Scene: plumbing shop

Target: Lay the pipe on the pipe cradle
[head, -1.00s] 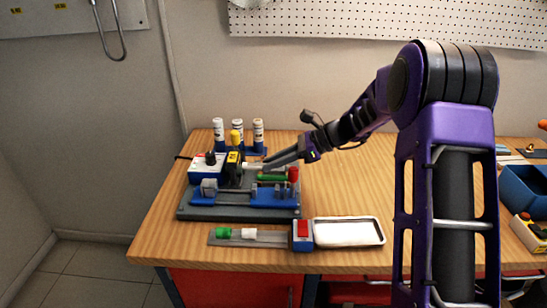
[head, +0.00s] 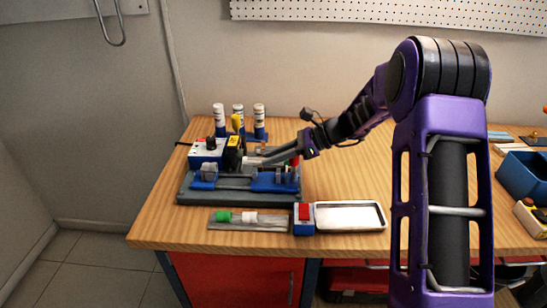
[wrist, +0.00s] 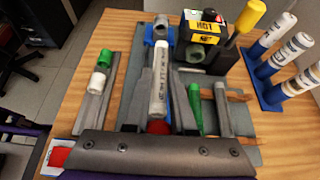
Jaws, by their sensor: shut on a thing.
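The pipe is a light grey-white tube with dark print, seen in the wrist view (wrist: 159,85); a small part shows in the head view (head: 249,162). My gripper (head: 262,161) is shut on the pipe, with dark fingers along both sides in the wrist view (wrist: 160,95). A blue fixture (head: 270,183), apparently the pipe cradle, stands on the grey base plate (head: 235,199). Its far blue block (wrist: 148,37) carries a grey cylinder (wrist: 161,28), close to the pipe's far end. The pipe appears over the fixture; whether it touches is unclear.
A black-and-yellow HOT unit (wrist: 203,24) and a yellow-handled tool (wrist: 243,24) stand beside the fixture. Several white-labelled bottles (head: 239,118) stand behind. A strip with green and white fittings (head: 228,218) and a metal tray (head: 349,215) lie in front.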

